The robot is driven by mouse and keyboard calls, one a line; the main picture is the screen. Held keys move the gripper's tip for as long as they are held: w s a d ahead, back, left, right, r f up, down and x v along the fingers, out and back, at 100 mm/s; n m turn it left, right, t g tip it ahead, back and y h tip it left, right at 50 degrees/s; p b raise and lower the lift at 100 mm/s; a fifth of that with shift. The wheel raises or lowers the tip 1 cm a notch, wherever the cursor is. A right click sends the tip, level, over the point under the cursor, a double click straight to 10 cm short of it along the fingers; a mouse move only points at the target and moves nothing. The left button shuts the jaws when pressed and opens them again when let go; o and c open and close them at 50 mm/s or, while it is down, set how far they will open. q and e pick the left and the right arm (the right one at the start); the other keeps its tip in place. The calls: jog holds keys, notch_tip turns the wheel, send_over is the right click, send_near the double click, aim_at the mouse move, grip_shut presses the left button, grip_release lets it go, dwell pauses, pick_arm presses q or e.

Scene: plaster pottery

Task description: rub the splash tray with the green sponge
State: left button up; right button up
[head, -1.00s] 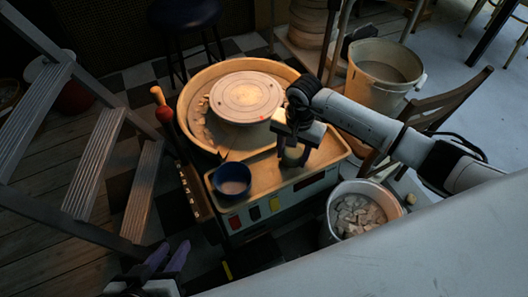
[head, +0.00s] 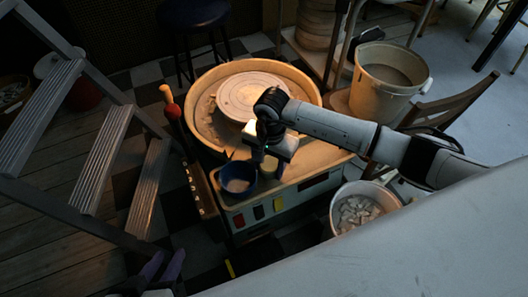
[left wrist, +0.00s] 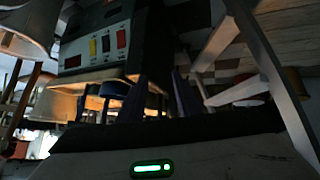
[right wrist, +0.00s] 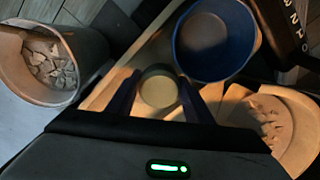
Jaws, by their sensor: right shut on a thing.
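The splash tray (head: 203,112) is a wide tan basin around the round wheel head (head: 252,96); its edge with pale clay scraps also shows in the right wrist view (right wrist: 298,108). My right gripper (head: 268,164) is over the tan deck in front of the basin, close beside a blue bowl (head: 238,188). In the right wrist view its fingers are shut on a round, pale green sponge (right wrist: 158,90). Whether the sponge touches the deck I cannot tell. My left gripper (head: 164,268) is low at the bottom left, its purple fingers apart and empty.
The blue bowl (right wrist: 212,42) stands close to the sponge. A bucket of pale shards (head: 358,212) is right of the wheel, a larger bucket (head: 388,82) behind it. A stepladder (head: 105,150) stands at left. A red and tan handled tool (head: 172,108) stands by the basin's left side.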

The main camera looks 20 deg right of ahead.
aim_at(267, 165)
jog(key=shift+a+r+p, duration=0.15)
jog(key=shift+r+p, duration=0.3)
jog(key=shift+r, duration=0.1)
jog(key=shift+p, duration=0.3)
jog(key=shift+r+p, duration=0.6)
jog(key=shift+r, duration=0.1)
notch_tip(267, 165, up, 2)
jog(key=shift+r+p, duration=0.1)
jog(key=shift+p, duration=0.75)
jog(key=shift+r+p, duration=0.65)
jog(key=shift+r, duration=0.3)
pick_arm(q)
jog(key=shift+t+y, duration=0.4)
jog(key=a+r, duration=0.1)
jog(key=s+a+r, duration=0.1)
jog(key=r, duration=0.1)
jog(key=shift+s+a, duration=0.1)
jog(key=shift+s, duration=0.05)
